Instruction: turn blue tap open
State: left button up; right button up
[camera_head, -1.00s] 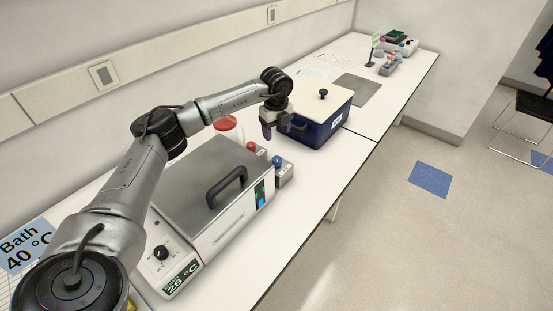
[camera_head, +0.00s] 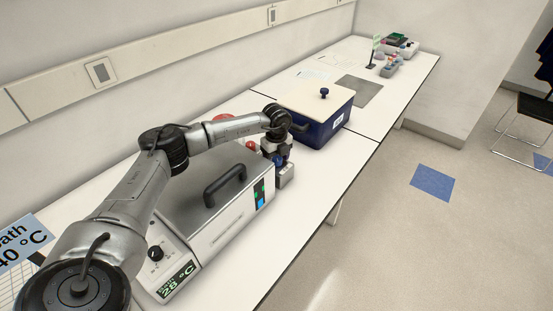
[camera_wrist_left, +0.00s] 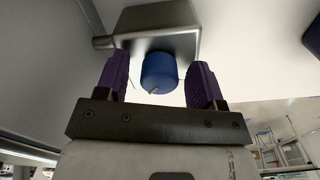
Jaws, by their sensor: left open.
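The blue tap (camera_wrist_left: 159,73) is a round blue knob on a grey metal block (camera_wrist_left: 172,22) in the left wrist view. In the head view the tap (camera_head: 279,160) is mostly covered by my left gripper (camera_head: 279,158), and its grey block (camera_head: 286,176) shows just below. My left gripper is open, with its two purple fingers on either side of the knob in the left wrist view (camera_wrist_left: 159,82). I cannot tell whether the fingers touch it. The red tap (camera_head: 252,146) stands just behind and is partly hidden by the arm. My right gripper is not in view.
The water bath (camera_head: 212,200) with a black lid handle (camera_head: 225,186) stands directly left of the taps. A blue box (camera_head: 325,129) with a pale lid stands beyond them. The white bench top (camera_head: 310,184) is clear to the right, up to its front edge.

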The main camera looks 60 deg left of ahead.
pick_arm(q)
jog(key=c, duration=0.9)
jog(key=m+p, duration=0.3)
jog(key=shift+r+p, duration=0.3)
jog(key=m+p, duration=0.2)
jog(key=m, duration=0.1)
jog(key=shift+w+f+m+p, duration=0.1)
jog(key=shift+m+p, duration=0.2)
jog(key=shift+p, duration=0.05)
jog(key=m+p, duration=0.1)
jog(key=m, duration=0.1)
jog(key=shift+m, duration=0.3)
jog(key=m+p, duration=0.1)
jog(key=m, duration=0.1)
jog(key=shift+w+d+f+m, duration=0.1)
jog(key=shift+m, duration=0.3)
jog(key=m, duration=0.3)
jog(key=shift+m+p, duration=0.3)
jog(key=shift+p, duration=0.1)
jog(key=shift+d+m, duration=0.1)
jog(key=shift+m, duration=0.6)
